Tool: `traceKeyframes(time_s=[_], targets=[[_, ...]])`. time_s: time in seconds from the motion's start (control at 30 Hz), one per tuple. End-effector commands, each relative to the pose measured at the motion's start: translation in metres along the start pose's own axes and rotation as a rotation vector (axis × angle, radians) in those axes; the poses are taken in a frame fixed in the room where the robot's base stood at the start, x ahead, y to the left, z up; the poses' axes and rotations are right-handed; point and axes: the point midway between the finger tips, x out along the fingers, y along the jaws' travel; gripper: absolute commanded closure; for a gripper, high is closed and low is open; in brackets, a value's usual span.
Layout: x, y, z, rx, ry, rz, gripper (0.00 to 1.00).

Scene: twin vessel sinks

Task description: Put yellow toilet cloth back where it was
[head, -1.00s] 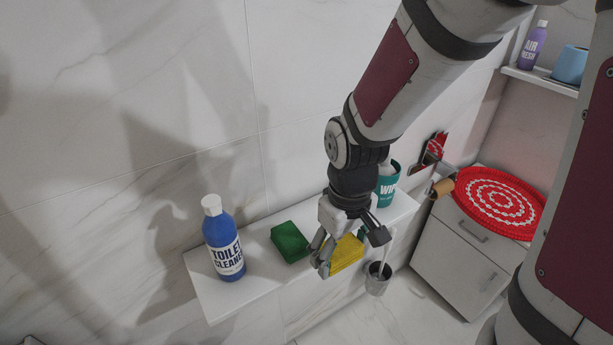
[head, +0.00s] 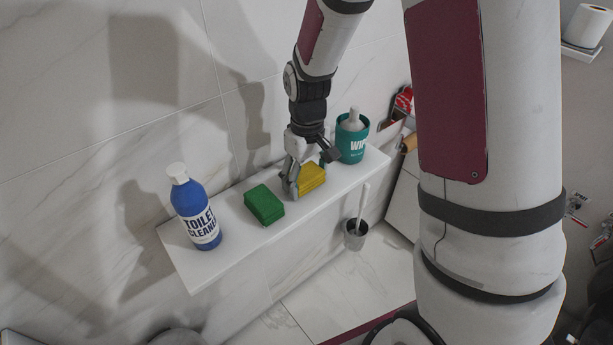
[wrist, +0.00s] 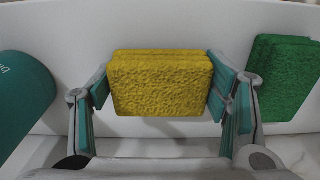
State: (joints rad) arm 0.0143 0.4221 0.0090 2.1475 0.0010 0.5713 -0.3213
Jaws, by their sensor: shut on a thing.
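The yellow toilet cloth (head: 312,178) is a thick folded block at the white ledge, between the green cloth and the teal wipes tub. My gripper (head: 308,182) is around it from above, with a finger at each side. In the wrist view the yellow cloth (wrist: 160,84) sits between the two fingers of my gripper (wrist: 160,92), both touching its ends. It appears to be on or just above the ledge; I cannot tell whether it touches.
The green cloth (head: 264,204) lies on the white ledge (head: 215,262) to the left, with the blue toilet cleaner bottle (head: 196,212) beyond it. The teal wipes tub (head: 352,143) stands close on the right. A toilet brush holder (head: 355,236) is below the ledge front.

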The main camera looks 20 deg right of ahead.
Motion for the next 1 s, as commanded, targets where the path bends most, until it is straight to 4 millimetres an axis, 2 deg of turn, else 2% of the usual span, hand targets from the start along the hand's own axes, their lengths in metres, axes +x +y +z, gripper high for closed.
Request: traceKeyframes(time_s=[0.37, 0.4, 0.47, 0.83, 1.0], targets=[[0.005, 0.0, 0.0, 0.0, 0.002, 0.0, 0.71], [0.004, 0.0, 0.0, 0.0, 0.002, 0.001, 0.22], [0.004, 0.0, 0.0, 0.0, 0.002, 0.001, 0.11], [0.002, 0.0, 0.0, 0.0, 0.002, 0.001, 0.11], [-0.016, 0.0, -0.001, 0.0, 0.006, 0.002, 0.11]])
